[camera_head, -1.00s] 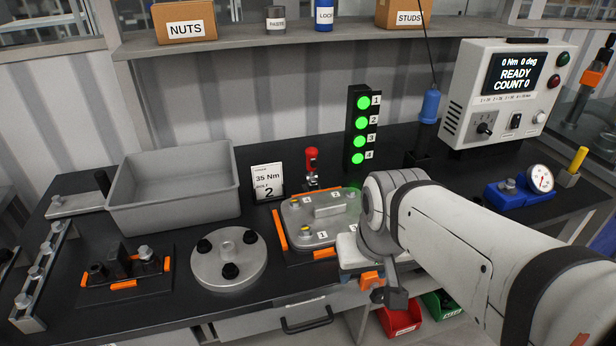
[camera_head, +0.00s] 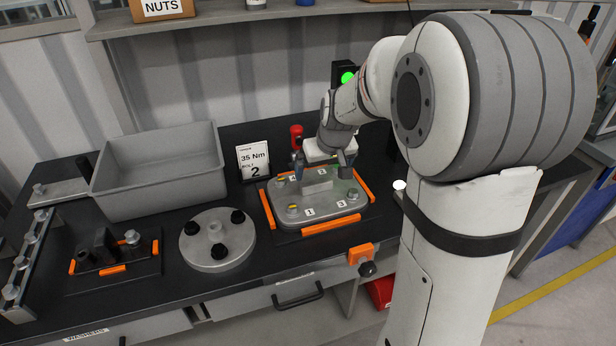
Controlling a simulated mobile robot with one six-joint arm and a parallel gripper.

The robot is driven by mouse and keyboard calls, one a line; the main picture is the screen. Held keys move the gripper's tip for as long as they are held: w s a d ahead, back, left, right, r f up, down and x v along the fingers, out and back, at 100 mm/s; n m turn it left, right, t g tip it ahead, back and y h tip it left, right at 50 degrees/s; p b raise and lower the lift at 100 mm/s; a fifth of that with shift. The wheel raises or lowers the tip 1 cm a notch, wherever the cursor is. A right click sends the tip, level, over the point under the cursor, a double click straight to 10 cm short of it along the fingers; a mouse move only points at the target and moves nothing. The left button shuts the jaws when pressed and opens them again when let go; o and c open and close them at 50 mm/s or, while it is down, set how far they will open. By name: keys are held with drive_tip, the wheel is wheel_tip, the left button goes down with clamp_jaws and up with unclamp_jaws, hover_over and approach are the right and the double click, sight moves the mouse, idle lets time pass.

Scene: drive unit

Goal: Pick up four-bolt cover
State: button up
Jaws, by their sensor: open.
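The four-bolt cover (camera_head: 326,207) is a grey rounded plate with a raised block (camera_head: 317,182) in its middle and numbered bolt places. It lies flat in an orange-edged fixture (camera_head: 331,228) on the black bench. Labels 1, 3 and 4 show; the rear right corner is partly hidden by my gripper. My gripper (camera_head: 322,166) is over the rear part of the cover, pointing down, with its fingers apart and nothing seen between them. The fingers look to be on either side of the block in the picture, but I cannot tell their height above it.
A grey bin (camera_head: 158,196) stands at the back left. A round flange with black knobs (camera_head: 217,262) lies left of the cover. A "35 Nm, bolt 2" card (camera_head: 253,162) and a red-topped tool (camera_head: 296,137) stand behind. My arm hides much of the right side.

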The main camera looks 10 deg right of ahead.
sight(316, 181)
drive_tip(key=shift+w+r+p+x, duration=0.1)
drive_tip(key=shift+w+p+x, duration=0.1)
drive_tip(key=shift+x, duration=1.25)
drive_tip(key=shift+w+r+p+x, duration=0.15)
drive_tip(key=shift+p+x, duration=0.1)
drive_tip(key=shift+x, duration=1.15)
drive_tip(key=shift+w+f+p+x, duration=0.1)
drive_tip(key=shift+w+p+x, duration=0.1)
drive_tip(key=shift+x, duration=1.25)
drive_tip(key=shift+r, duration=0.1)
drive_tip(key=shift+c, duration=0.2)
drive_tip(key=c, duration=1.8)
drive_tip(key=shift+w+r, duration=0.15)
drive_tip(key=shift+c, duration=0.6)
